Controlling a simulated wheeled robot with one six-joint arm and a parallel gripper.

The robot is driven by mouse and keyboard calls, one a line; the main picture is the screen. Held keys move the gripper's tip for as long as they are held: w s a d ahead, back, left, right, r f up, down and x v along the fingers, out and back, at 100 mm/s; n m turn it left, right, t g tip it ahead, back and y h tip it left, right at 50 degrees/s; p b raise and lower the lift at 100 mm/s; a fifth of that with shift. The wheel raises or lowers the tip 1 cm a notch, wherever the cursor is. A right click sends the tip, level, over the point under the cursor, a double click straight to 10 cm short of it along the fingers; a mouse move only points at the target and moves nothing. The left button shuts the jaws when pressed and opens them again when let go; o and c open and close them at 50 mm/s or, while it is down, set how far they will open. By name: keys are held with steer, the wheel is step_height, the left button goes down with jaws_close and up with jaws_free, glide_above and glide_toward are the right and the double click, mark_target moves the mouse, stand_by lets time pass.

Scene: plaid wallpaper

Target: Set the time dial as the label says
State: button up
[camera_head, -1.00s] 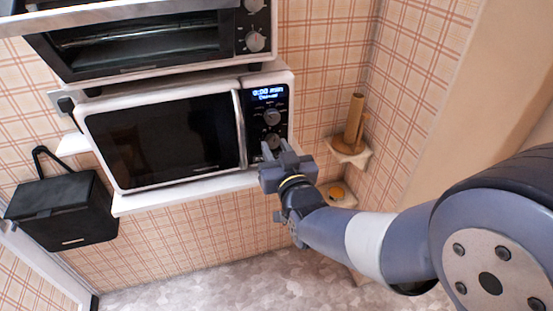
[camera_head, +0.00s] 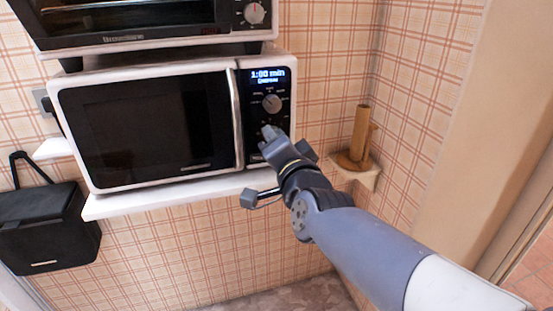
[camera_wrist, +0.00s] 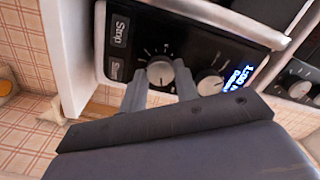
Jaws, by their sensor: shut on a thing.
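The white microwave (camera_head: 160,181) stands on a white shelf, with its black control panel at the right. Its display (camera_head: 268,76) reads 1:00 min, with a smaller blurred word below. The upper dial (camera_head: 272,103) is clear of my gripper. In the wrist view, my fingers (camera_wrist: 160,78) are shut around the lower dial (camera_wrist: 160,71), one on each side. The upper dial (camera_wrist: 210,85) is beside them, and the Stop button (camera_wrist: 121,29) is on the other side. I see no separate label.
A toaster oven (camera_head: 140,39) sits just above the microwave. A wooden holder (camera_head: 360,135) stands on a small corner shelf to the right. A black box (camera_head: 45,230) hangs at the left. The space in front of the microwave door is free.

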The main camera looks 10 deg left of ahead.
steer(key=shift+w+d+r+m+b, duration=0.1)
steer(key=shift+m+b, duration=2.3)
steer(key=shift+m, duration=6.1)
steer(key=shift+d+m+b, duration=0.1)
steer(key=shift+m+b, duration=2.25)
steer(key=shift+m, duration=6.15)
steer(key=o, duration=1)
steer(key=shift+a, duration=0.1)
steer(key=shift+c, duration=0.2)
